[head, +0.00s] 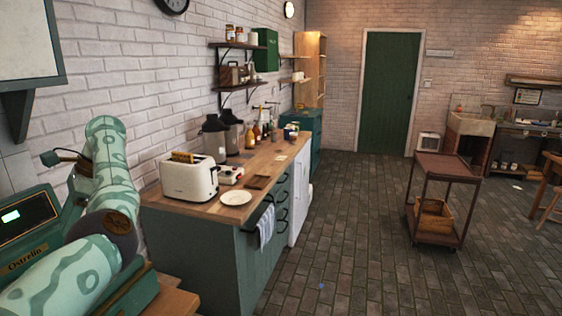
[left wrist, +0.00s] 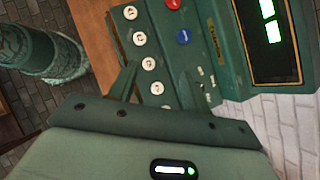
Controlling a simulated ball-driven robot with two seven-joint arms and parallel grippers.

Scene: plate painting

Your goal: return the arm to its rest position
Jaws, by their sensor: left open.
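My left arm (head: 118,185), pale green with darker markings, comes in from the lower left of the head view and bends upward beside a dark green cash register (head: 30,252). In the head view I cannot make out its fingertips. In the left wrist view my left gripper (left wrist: 160,80) has its fingers spread apart with nothing visible between them. The register's round white, red and blue keys and its lit green display lie beyond the fingers in that view. I cannot tell whether the fingers touch the register. My right gripper is in neither view.
A wooden-topped green counter (head: 252,182) runs along the brick wall, with a toaster (head: 189,180), a white plate (head: 236,198) and bottles. A brown cart (head: 440,168) stands at the right on the tiled floor (head: 350,230). The floor between counter and cart is clear.

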